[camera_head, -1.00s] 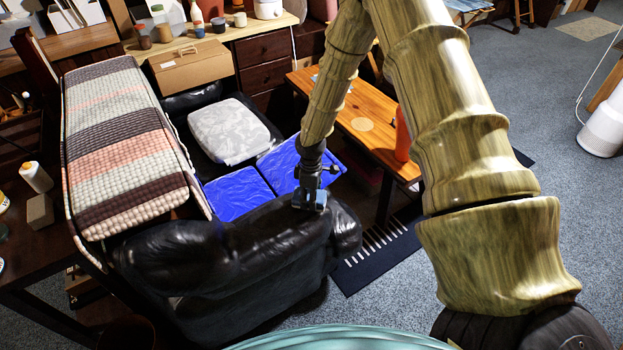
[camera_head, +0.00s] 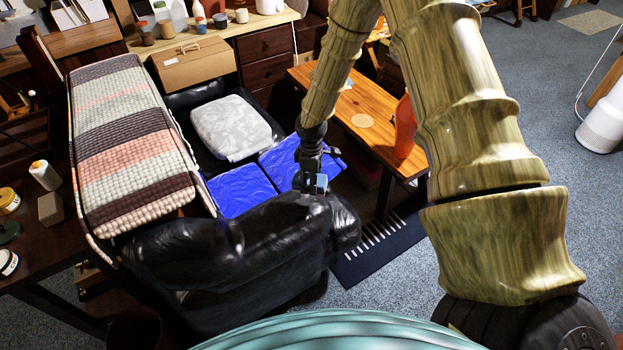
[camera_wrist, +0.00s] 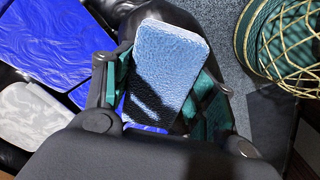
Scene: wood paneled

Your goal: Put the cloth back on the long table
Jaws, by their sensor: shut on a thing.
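My gripper (camera_head: 311,185) hangs over the near arm of the black sofa (camera_head: 245,240), beside the blue cushions. In the wrist view, my gripper (camera_wrist: 160,95) is shut on a light blue, textured, folded cloth (camera_wrist: 168,65) with rounded corners. Dark shadows cross the cloth. A long orange-brown wooden table (camera_head: 345,103) stands behind and to the right of the gripper, partly hidden by my arm. I cannot tell for sure whether it is the task's long table.
Blue cushions (camera_head: 241,192) and a pale patterned cushion (camera_head: 230,127) lie on the sofa. An orange object (camera_head: 404,127) stands at the wooden table's right edge. A striped woven throw (camera_head: 130,140) covers the sofa's left side.

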